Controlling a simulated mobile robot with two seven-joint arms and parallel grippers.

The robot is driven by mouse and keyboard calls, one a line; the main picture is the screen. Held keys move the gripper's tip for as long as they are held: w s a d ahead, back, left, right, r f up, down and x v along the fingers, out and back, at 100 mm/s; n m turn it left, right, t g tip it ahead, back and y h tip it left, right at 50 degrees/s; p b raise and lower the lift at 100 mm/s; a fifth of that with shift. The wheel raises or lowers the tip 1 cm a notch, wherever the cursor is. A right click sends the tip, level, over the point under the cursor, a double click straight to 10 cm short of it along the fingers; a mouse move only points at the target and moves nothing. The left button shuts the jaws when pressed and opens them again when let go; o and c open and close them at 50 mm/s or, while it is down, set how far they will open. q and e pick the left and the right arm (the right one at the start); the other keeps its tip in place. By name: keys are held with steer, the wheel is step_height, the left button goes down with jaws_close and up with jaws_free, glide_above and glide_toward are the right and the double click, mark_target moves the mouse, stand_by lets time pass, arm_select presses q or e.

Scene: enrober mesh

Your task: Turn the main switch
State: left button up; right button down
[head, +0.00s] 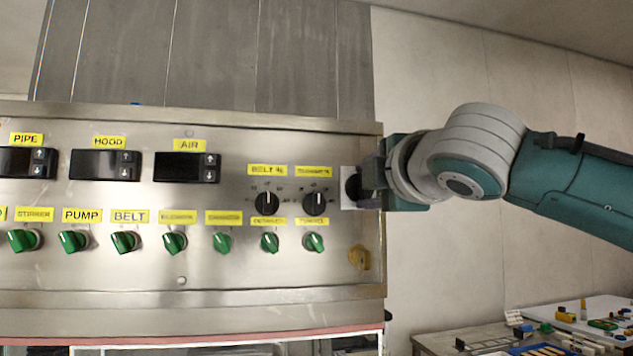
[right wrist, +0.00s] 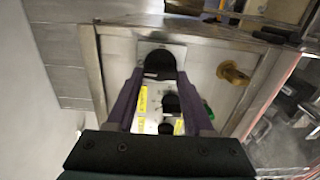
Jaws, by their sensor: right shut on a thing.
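The main switch is a black knob on a pale square plate at the right end of the steel control panel. In the head view its plate (head: 347,188) shows, while my right gripper (head: 364,187) covers part of the knob. In the right wrist view the black knob (right wrist: 160,64) sits between the tips of my two purple fingers (right wrist: 160,78). My right gripper is shut on this knob, its arm coming in from the right. The knob's exact turn angle cannot be read. My left gripper is not in view.
The panel (head: 120,272) carries a row of green knobs (head: 174,242), two black dials (head: 267,202) and several displays (head: 187,167). A brass-coloured fitting (head: 359,257) sits below the switch. A table with small coloured parts (head: 567,316) stands at lower right. The wall beside the panel is bare.

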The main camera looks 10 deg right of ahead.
steer(key=shift+d+f, duration=0.1)
steer(key=shift+f, duration=0.05)
steer(key=shift+c, duration=1.4)
jaws_free()
steer(key=s+p, duration=0.1)
steer(key=s, duration=0.9)
steer(key=shift+d, duration=0.1)
